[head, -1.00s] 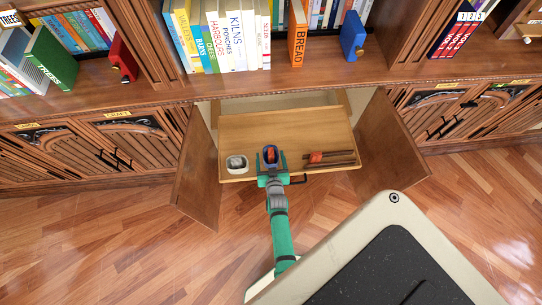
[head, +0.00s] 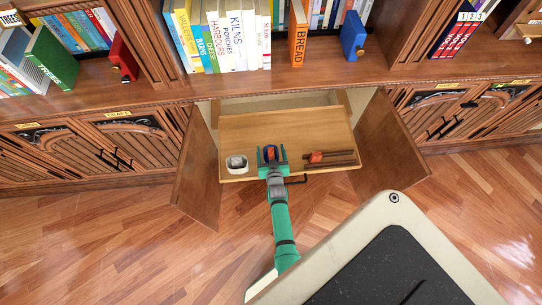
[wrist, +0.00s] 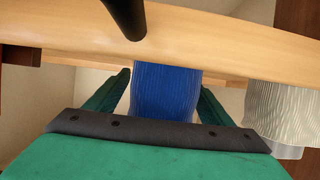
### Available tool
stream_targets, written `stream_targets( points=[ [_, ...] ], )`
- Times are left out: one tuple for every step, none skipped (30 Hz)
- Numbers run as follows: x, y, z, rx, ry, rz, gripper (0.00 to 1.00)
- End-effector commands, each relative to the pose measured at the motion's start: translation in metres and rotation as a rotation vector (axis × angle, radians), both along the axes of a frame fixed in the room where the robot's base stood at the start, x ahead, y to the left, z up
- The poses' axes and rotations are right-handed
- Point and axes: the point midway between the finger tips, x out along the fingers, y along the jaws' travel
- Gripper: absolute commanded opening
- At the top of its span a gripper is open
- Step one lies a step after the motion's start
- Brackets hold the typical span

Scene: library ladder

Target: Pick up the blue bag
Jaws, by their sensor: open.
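The blue bag (head: 271,151) stands on the pulled-out wooden shelf (head: 240,130) of the open cupboard, and some orange shows on it in the head view. In the wrist view the ribbed blue bag (wrist: 167,92) shows between the two green fingers. My gripper (head: 272,156) is open, with one finger on each side of the bag. I cannot tell whether the fingers touch it. The bag's lower part is hidden behind the gripper's palm in the wrist view.
A whitish container (head: 237,164) stands left of my gripper on the shelf. A reddish block (head: 316,157) and dark rods (head: 338,158) lie right. Open cupboard doors flank the shelf, left (head: 199,170) and right (head: 390,150).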

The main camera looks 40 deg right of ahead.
Motion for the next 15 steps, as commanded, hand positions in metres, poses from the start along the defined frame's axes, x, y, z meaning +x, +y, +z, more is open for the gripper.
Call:
stream_targets(
  points=[
    [0.0023,0.0008,-0.0004,0.001,0.0,0.002,0.75],
    [0.0029,0.0006,-0.0007,0.001,-0.001,0.001,0.75],
    [0.0037,0.0004,-0.0011,0.002,-0.001,0.001,0.75],
    [0.0041,0.0003,-0.0015,0.002,-0.001,0.001,0.75],
    [0.0043,0.0001,-0.0017,0.003,-0.001,0.001,0.75],
    [0.0046,0.0,-0.002,0.003,-0.001,0.001,0.75],
    [0.0047,-0.0002,-0.0021,0.003,-0.001,0.001,0.75],
    [0.0048,-0.0002,-0.0022,0.003,-0.001,0.001,0.75],
    [0.0048,-0.0003,-0.0023,0.003,-0.001,0.001,0.75],
    [0.0047,-0.0004,-0.0023,0.003,-0.001,0.0,0.75],
    [0.0047,-0.0005,-0.0023,0.003,-0.001,0.0,0.75],
    [0.0046,-0.0006,-0.0023,0.003,-0.001,0.0,0.75],
    [0.0046,-0.0006,-0.0023,0.003,-0.001,0.0,0.75],
    [0.0046,-0.0006,-0.0023,0.003,-0.001,0.0,0.75],
    [0.0046,-0.0006,-0.0023,0.003,-0.001,0.0,0.75]
  ],
)
